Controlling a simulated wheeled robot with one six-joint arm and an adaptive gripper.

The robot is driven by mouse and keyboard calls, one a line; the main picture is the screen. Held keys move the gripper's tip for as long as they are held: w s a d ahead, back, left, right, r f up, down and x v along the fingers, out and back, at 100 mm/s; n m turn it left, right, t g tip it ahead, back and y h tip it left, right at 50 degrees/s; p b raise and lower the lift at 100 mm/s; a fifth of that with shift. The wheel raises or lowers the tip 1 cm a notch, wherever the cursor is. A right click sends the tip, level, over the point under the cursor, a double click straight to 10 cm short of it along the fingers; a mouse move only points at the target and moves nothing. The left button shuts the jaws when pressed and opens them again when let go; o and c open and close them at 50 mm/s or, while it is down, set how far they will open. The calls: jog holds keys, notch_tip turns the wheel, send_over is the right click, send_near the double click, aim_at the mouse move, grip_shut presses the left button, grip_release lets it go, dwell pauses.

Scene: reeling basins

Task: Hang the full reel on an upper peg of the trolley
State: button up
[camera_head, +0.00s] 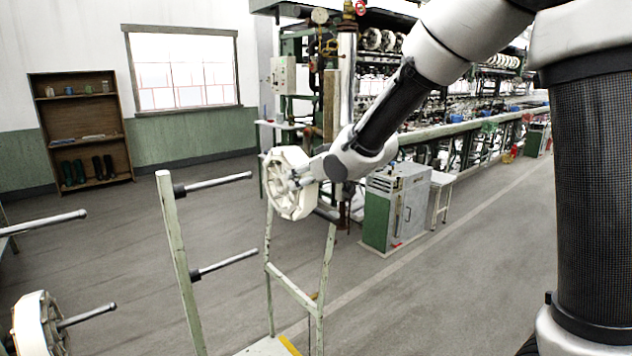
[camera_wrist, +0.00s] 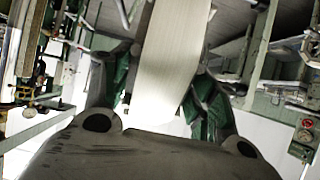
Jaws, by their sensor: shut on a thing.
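My gripper (camera_head: 303,180) is shut on a white, many-sided reel (camera_head: 282,192) and holds it in the air, right of the trolley's pegs. In the wrist view the reel's pale band (camera_wrist: 172,60) runs between the two fingers with green pads. The trolley has a pale green post (camera_head: 178,262) with an upper peg (camera_head: 218,182) and a lower peg (camera_head: 228,262), both bare. Another upper peg (camera_head: 45,222) at the left is also bare. A lower peg (camera_head: 88,316) there carries another white reel (camera_head: 36,328). The held reel is apart from all the pegs.
A pale green frame (camera_head: 292,290) stands below the held reel, with a yellow-edged plate at its foot. A grey-green cabinet (camera_head: 398,205) and the long reeling machine (camera_head: 480,130) are behind. A brown shelf (camera_head: 82,130) stands at the far wall. Floor between is clear.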

aim_at(275, 166)
jog(key=w+a, duration=0.2)
jog(key=w, duration=0.1)
jog(key=w+a, duration=0.3)
jog(key=w, duration=0.1)
jog(key=w+a, duration=0.2)
jog(key=w, duration=0.1)
jog(key=shift+w+a, duration=0.2)
jog(key=shift+w, duration=0.2)
jog(key=shift+s, duration=0.1)
dwell(0.4)
jog(key=shift+s+a, duration=0.5)
jog(key=shift+a, duration=0.25)
jog(key=shift+s+a, duration=0.55)
jog(key=shift+a, duration=0.25)
jog(key=shift+s+a, duration=0.5)
jog(key=shift+a, duration=0.25)
